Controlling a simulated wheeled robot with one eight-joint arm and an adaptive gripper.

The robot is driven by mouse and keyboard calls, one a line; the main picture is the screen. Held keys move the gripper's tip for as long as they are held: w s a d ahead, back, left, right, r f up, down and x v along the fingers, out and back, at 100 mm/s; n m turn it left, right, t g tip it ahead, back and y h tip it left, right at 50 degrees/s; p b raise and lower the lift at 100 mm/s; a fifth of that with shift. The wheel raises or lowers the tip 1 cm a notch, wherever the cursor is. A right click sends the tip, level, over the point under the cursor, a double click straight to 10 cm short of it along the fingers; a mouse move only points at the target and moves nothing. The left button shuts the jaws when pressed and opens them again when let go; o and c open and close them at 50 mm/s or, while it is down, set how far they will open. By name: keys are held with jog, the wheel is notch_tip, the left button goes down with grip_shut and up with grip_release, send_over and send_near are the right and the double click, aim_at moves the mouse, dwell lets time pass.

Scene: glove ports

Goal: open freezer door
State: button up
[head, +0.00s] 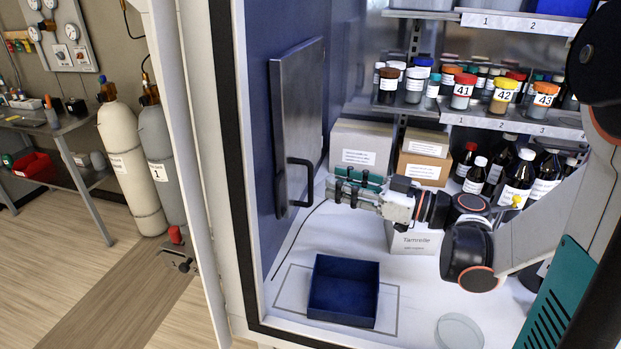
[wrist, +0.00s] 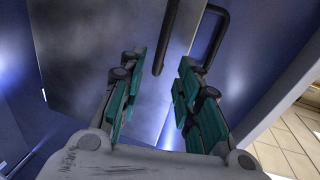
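The freezer door (head: 300,105) is a grey steel panel on the blue left wall of the cabinet in the head view, and it looks shut. Its black loop handle (head: 311,185) stands out near its lower part, with a dark upright bar (head: 281,195) beside it. My gripper (head: 338,190) is just right of the handle. In the wrist view my gripper (wrist: 160,75) is open, with teal pads apart and nothing held. There the door (wrist: 95,55) fills the left, the bar (wrist: 165,38) is ahead of the gap, and the loop (wrist: 216,38) is above the right finger.
A blue open box (head: 318,315) and a glass dish (head: 460,331) are on the white floor below the arm. Cartons (head: 360,146) stand behind the gripper. Bottles (head: 515,178) and shelves of jars (head: 500,95) are at the right. Gas cylinders (head: 130,165) stand outside left.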

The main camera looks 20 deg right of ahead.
jog(key=b, duration=0.1)
send_over(310, 200)
jog(key=shift+w+d, duration=0.15)
jog(key=shift+w, duration=0.15)
grip_shut()
